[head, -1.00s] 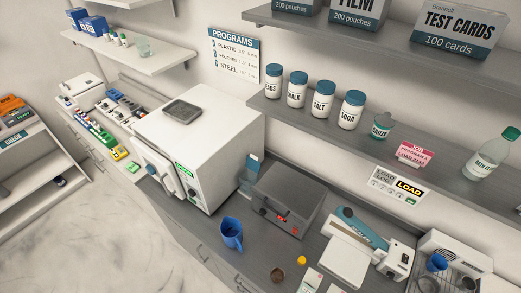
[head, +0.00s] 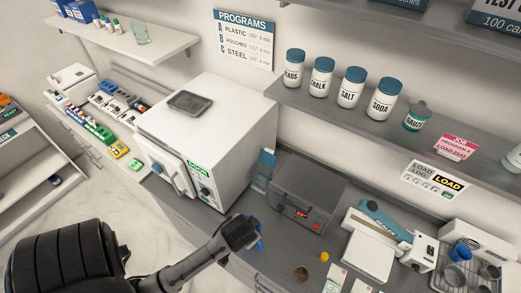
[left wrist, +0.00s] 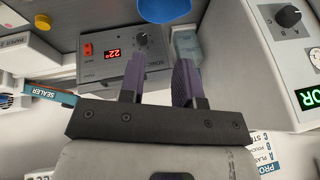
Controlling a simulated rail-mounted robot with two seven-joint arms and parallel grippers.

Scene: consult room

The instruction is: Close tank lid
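The grey tank unit (head: 294,210) with a red display stands on the counter, right of the white steriliser. A grey panel (head: 308,177) shows over its top; I cannot tell whether this lid is fully down. My left gripper (head: 250,232) is in front of the tank, over the blue jug (head: 261,245), which it mostly hides. In the left wrist view the two fingers of my left gripper (left wrist: 160,82) are apart with nothing between them. The tank's front (left wrist: 150,45) with knob and display lies beyond them, upside down. My right gripper is not in view.
The white steriliser (head: 205,140) stands left of the tank, with a dark tray (head: 190,103) on top. A white sealer (head: 370,250) stands to the right. A yellow cap (head: 324,257) and a small brown cup (head: 301,273) lie in front. A shelf (head: 330,117) with jars hangs above.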

